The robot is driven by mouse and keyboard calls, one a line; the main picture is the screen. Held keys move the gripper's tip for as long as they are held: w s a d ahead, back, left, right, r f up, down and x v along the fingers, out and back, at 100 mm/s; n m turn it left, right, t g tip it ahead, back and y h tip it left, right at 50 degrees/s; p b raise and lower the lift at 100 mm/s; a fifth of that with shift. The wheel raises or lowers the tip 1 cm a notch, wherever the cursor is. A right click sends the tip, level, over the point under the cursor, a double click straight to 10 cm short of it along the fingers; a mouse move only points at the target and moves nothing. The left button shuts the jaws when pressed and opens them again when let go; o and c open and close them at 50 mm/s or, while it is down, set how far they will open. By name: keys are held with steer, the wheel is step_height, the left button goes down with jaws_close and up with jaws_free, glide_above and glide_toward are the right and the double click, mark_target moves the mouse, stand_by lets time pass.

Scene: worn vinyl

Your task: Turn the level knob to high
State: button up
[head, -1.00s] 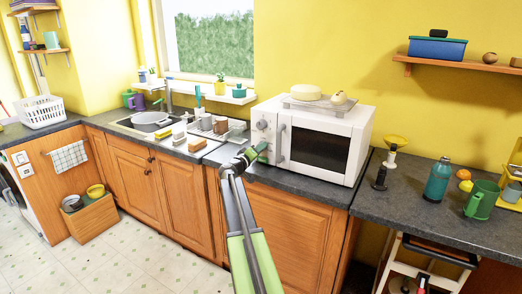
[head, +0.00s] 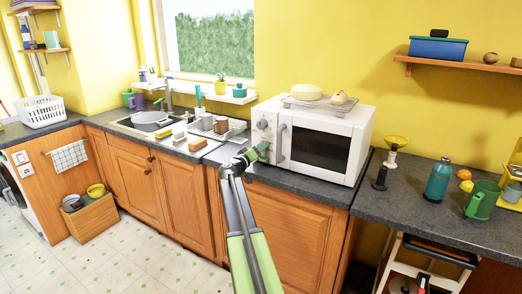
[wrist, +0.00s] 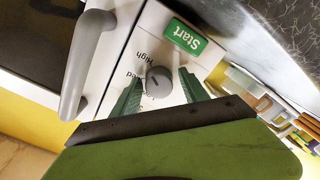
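The white microwave (head: 318,145) stands on the counter, its control panel on the left of its door. In the wrist view the grey level knob (wrist: 158,82) sits on the panel (wrist: 152,20), with "High" readable beside it and other labels partly covered. The knob's pointer direction is hard to make out. My gripper (head: 259,152) is at the lower panel and hides the level knob in the head view. In the wrist view my gripper (wrist: 160,83) has its dark green fingers apart, one on each side of the knob. I cannot tell whether they touch it.
The green Start button (wrist: 185,36) is close to the fingers. The door handle (wrist: 88,62) stands out beside the panel. Another grey knob (head: 262,124) is higher on the panel. A dish rack (head: 215,130) with cups is left of the microwave.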

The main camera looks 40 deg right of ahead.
stand_by(0.3)
steer(key=v, duration=1.7)
steer(key=shift+a, duration=0.2)
